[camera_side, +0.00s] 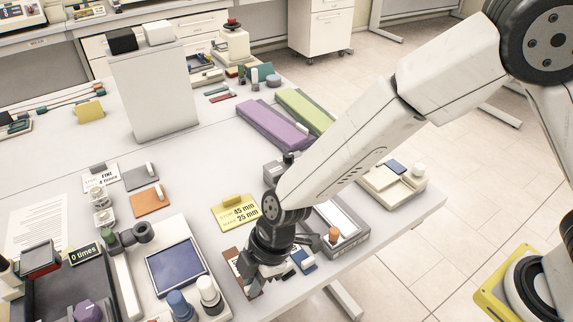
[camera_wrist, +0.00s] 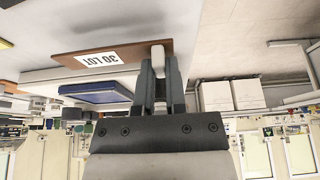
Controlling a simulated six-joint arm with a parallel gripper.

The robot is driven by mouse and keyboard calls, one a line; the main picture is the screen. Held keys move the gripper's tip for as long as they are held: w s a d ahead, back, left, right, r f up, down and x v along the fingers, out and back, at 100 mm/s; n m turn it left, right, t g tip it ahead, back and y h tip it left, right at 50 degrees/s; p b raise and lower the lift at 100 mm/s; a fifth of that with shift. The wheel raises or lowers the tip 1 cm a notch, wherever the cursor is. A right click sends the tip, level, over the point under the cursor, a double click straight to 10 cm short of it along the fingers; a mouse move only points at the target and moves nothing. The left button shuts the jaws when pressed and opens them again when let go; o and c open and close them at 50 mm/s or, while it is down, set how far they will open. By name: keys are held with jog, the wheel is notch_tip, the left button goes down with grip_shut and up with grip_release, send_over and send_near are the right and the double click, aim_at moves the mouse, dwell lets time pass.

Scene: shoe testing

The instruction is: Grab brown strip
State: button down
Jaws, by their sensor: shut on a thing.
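The brown strip (camera_wrist: 128,48) has a white label reading "30 LOT" and a white block-shaped handle (camera_wrist: 157,56) near one end. In the wrist view my gripper (camera_wrist: 160,72) is shut on this handle, with a finger on each side. In the side view my gripper (camera_side: 264,276) points down near the front of the table. Parts of the brown strip (camera_side: 231,253) show beside and below it, and the rest is hidden behind the gripper. I cannot tell whether the strip touches the table.
A blue pad device (camera_side: 177,268) with blue and white knobs stands left of my gripper. A yellow "45 mm 25 mm" card (camera_side: 236,213) lies behind it. A grey tray (camera_side: 340,226) and small blue block (camera_side: 303,261) sit close on the right, near the table edge.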

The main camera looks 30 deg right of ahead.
jog(key=s+d+r, duration=0.9)
jog(key=s+r, duration=0.1)
jog(key=shift+s+r, duration=0.3)
jog(key=shift+s, duration=0.1)
jog(key=shift+w, duration=0.1)
dwell(0.7)
